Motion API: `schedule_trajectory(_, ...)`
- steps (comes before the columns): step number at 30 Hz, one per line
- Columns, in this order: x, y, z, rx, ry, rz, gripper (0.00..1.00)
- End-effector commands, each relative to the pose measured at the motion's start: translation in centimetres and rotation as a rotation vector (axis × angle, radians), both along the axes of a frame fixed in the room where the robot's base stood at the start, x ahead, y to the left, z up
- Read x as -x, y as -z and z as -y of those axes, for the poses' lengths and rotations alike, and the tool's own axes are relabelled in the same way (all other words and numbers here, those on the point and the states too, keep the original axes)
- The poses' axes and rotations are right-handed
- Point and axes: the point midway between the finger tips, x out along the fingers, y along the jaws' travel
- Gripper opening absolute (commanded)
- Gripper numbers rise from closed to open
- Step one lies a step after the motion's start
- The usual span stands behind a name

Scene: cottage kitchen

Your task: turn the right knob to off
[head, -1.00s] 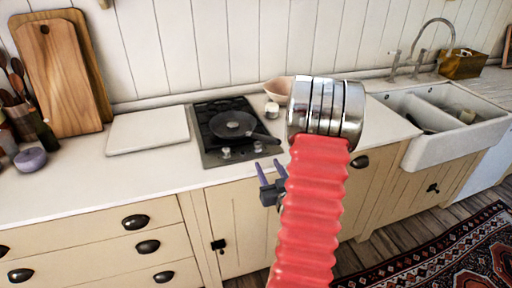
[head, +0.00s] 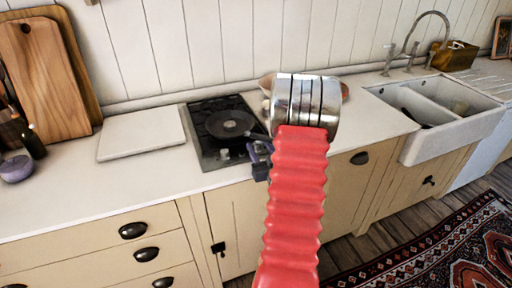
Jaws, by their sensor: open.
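The black hob (head: 209,158) is set in the worktop, with its knobs along the front edge. The left knob (head: 224,154) is in plain view. The right knob is hidden or nearly hidden behind my gripper (head: 256,148), so I cannot read its setting.
A dark frying pan (head: 228,124) sits on the hob, its handle pointing toward my gripper. A white board (head: 140,134) lies to the left. A bowl (head: 266,82) stands behind my arm. The white sink (head: 446,140) is to the right.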

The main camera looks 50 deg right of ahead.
Motion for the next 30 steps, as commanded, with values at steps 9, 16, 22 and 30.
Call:
schedule_trajectory(9, -0.18, 0.01, -0.16, 0.0, -0.004, 0.0, 0.35)
schedule_trajectory(16, -0.22, 0.01, -0.21, 0.0, -0.005, 0.0, 0.19)
schedule_trajectory(22, -0.22, 0.01, -0.21, 0.0, -0.004, 0.0, 0.05)
schedule_trajectory(30, -0.33, -0.01, -0.27, -0.001, 0.013, 0.001, 0.02)
